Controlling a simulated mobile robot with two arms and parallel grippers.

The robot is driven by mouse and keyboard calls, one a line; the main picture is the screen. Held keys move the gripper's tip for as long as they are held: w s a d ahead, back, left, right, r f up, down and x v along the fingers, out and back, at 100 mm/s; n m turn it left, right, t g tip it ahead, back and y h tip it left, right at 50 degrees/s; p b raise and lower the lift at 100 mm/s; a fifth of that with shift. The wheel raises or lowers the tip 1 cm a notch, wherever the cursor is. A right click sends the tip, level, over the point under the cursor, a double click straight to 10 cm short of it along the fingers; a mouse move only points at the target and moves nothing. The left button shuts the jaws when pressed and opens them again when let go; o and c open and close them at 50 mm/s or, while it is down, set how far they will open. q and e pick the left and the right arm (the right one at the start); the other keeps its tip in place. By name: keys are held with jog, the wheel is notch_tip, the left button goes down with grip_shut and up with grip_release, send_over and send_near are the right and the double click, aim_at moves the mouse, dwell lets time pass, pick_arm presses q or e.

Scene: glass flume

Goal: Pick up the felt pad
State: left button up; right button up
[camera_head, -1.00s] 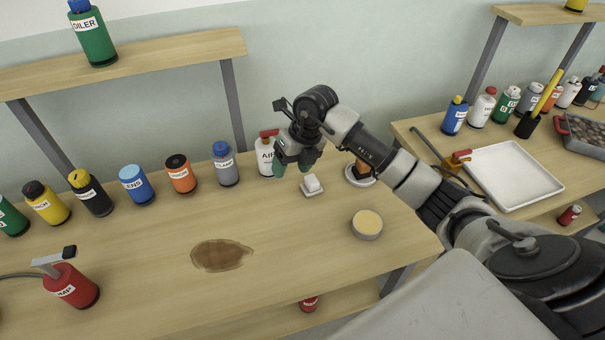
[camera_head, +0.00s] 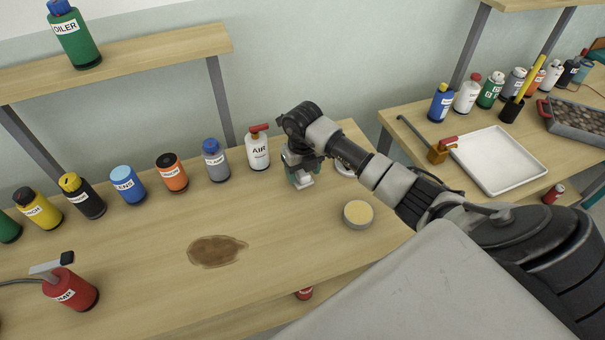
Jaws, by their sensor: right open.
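A small white block, most likely the felt pad (camera_head: 302,181), sits on the wooden table, right of the white AIR bottle. My right gripper (camera_head: 301,176) points down directly over it, with its green-tipped fingers open. The gripper hides the top and back of the block. I cannot tell whether the fingers touch it. My left gripper is not in view.
A round white dish (camera_head: 345,168) is partly hidden behind my right arm. Bottles, including AIR (camera_head: 257,150), line the back edge. A brown stain (camera_head: 217,250) marks the clear middle of the table (camera_head: 140,290).

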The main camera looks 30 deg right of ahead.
jog(key=shift+f, duration=0.55)
jog(key=c, duration=1)
jog(key=shift+r, duration=0.15)
jog(key=shift+w+r, duration=0.1)
jog(key=shift+r, duration=0.55)
jog(key=r, duration=0.1)
jog(key=r+b, duration=0.1)
jog(key=shift+d+r, duration=0.4)
jog(key=s+d+r+b, duration=0.1)
jog(key=d+r+b, duration=0.2)
jog(key=d+r, duration=0.3)
jog(key=shift+s+d+r, duration=0.15)
jog(key=shift+d+r, duration=0.2)
jog(key=shift+d, duration=2.1)
